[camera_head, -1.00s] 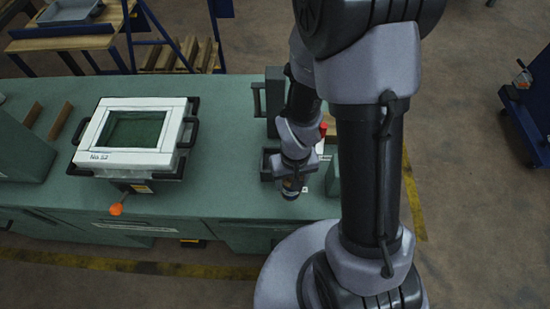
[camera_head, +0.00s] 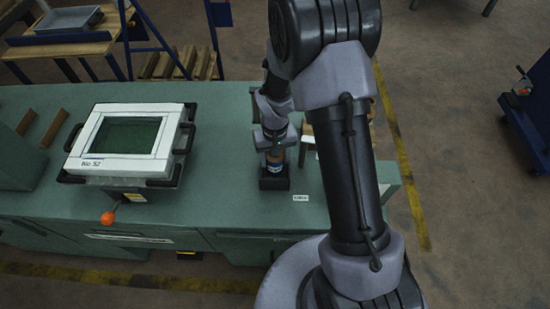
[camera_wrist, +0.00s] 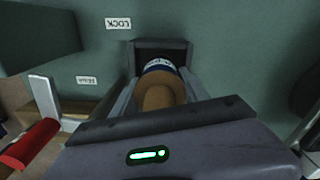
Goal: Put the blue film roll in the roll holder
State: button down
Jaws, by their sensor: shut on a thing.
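My gripper (camera_head: 274,150) is shut on the blue film roll (camera_wrist: 161,90), which has a tan end and a blue and white band. In the wrist view the roll lies between the two grey fingers. A dark open box (camera_head: 273,183), which looks like the roll holder, stands on the green bench; its dark inside also shows in the wrist view (camera_wrist: 160,48). My gripper holds the roll upright above or at the mouth of this box. Whether the roll's lower end is inside or touching it is hidden.
A white frame (camera_head: 86,158) with a green panel and black handles sits on the bench at left. A red roll (camera_wrist: 31,143) lies near my gripper at the left of the wrist view. Small white labels (camera_wrist: 118,23) mark the bench. The bench between frame and box is clear.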

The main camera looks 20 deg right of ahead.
jog(key=shift+f, duration=0.2)
jog(key=c, duration=0.6)
grip_release()
jog(key=shift+r, duration=0.2)
